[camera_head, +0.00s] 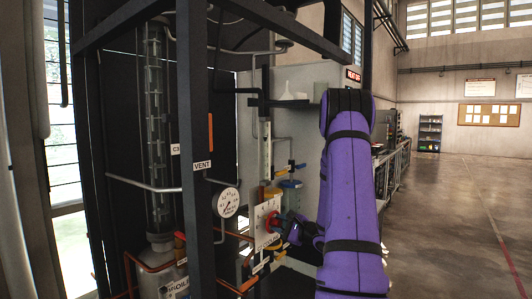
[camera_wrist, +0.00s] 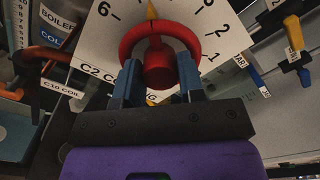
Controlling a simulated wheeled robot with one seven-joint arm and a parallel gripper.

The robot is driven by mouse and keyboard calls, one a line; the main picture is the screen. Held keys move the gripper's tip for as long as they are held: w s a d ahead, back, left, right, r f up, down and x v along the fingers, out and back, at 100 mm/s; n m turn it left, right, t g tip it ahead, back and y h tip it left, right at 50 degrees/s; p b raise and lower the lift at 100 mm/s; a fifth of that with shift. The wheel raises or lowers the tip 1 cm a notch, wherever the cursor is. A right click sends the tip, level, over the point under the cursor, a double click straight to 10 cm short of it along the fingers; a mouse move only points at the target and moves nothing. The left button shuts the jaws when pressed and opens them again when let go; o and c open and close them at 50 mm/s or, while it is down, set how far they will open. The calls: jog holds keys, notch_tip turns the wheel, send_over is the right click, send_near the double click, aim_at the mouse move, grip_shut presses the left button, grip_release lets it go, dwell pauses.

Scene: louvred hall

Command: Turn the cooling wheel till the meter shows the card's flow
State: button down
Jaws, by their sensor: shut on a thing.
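The red cooling wheel (camera_wrist: 158,38) sits on a white numbered plate (camera_wrist: 92,42) lettered "C2" and partly hidden by my gripper. A yellow pointer (camera_wrist: 152,11) on the wheel points to the top of the picture, right of the 6. My gripper (camera_wrist: 158,72) is shut on the wheel, one blue finger on each side of the hub. In the head view the wheel (camera_head: 273,222) is partly hidden by my gripper (camera_head: 281,225). A round white gauge (camera_head: 226,202) hangs left of the plate; its reading is too small to tell. I cannot identify the card.
A dark frame post (camera_head: 196,140) labelled "VENT" stands left of the gauge. A glass column (camera_head: 157,125) is behind it. In the wrist view, a yellow-handled valve (camera_wrist: 292,25) is at right and a numbered scale (camera_wrist: 15,25) at left. Open floor (camera_head: 455,220) lies right.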

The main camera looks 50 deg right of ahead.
jog(key=shift+w+a+r, duration=0.1)
jog(key=shift+w+r, duration=0.1)
jog(key=shift+w, duration=0.25)
jog(key=c, duration=0.8)
grip_release()
jog(key=shift+c, duration=0.2)
jog(key=shift+o, duration=1)
jog(key=shift+s, duration=0.3)
jog(key=shift+s+f, duration=0.25)
jog(key=shift+s, duration=0.4)
jog(key=shift+s+d, duration=0.2)
jog(key=shift+s, duration=1.1)
jog(key=shift+s+d, duration=0.15)
jog(key=shift+s, duration=1.1)
jog(key=s, duration=1)
jog(key=shift+s+d, duration=0.4)
